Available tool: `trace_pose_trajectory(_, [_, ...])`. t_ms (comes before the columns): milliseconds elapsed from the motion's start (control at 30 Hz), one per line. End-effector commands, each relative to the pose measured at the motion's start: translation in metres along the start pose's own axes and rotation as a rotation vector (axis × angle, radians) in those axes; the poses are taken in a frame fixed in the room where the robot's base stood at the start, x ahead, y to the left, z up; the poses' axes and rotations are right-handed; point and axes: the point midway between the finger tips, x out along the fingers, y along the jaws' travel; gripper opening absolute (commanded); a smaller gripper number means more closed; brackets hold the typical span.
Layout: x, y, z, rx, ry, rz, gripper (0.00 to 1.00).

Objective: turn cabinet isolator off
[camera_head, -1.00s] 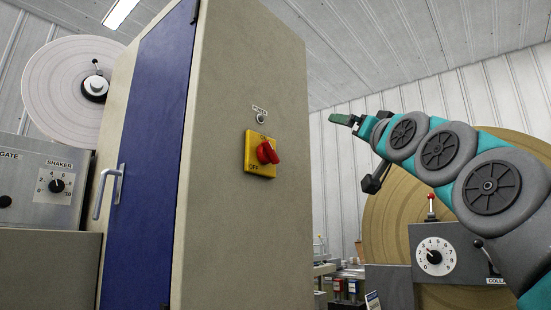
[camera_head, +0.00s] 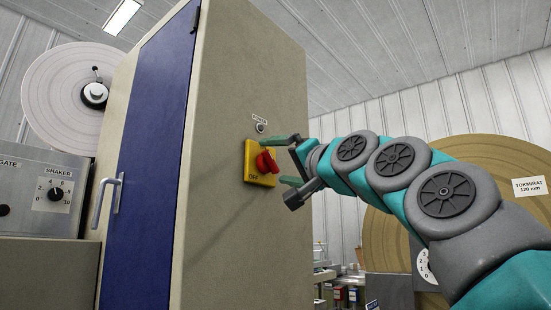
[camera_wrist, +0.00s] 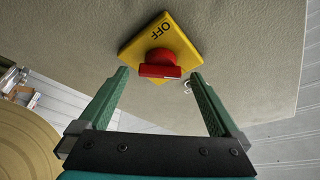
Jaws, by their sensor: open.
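The cabinet isolator is a red rotary knob (camera_head: 266,161) on a yellow plate (camera_head: 250,172) marked OFF, on the side of the beige cabinet (camera_head: 235,90). In the wrist view the knob (camera_wrist: 160,65) and plate (camera_wrist: 175,38) lie ahead, between the finger lines. My gripper (camera_head: 283,160) is open, with one green finger above and one below the knob's level, just right of it. The fingers (camera_wrist: 158,88) also show spread and empty in the wrist view. The knob's handle lies crosswise between them there. I cannot tell whether a fingertip touches the plate.
A lamp (camera_head: 261,128) with a small label sits above the plate. The cabinet's blue door (camera_head: 160,130) has a handle (camera_head: 106,205). A panel with a SHAKER dial (camera_head: 54,194) stands at left. A large tan roll (camera_head: 490,165) stands behind my arm.

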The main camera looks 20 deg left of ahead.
Motion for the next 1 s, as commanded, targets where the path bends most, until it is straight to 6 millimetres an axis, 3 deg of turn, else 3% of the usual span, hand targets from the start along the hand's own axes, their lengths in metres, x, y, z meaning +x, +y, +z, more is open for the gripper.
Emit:
trace_pose_trajectory(200, [0.0126,0.0003,-0.0003,-0.001,0.001,0.000,0.99])
trace_pose_trajectory(567, [0.0142,0.0004,0.0004,-0.001,0.000,0.000,0.98])
trace_pose_trajectory(1000, [0.0142,0.0004,0.0005,-0.001,-0.001,0.001,0.48])
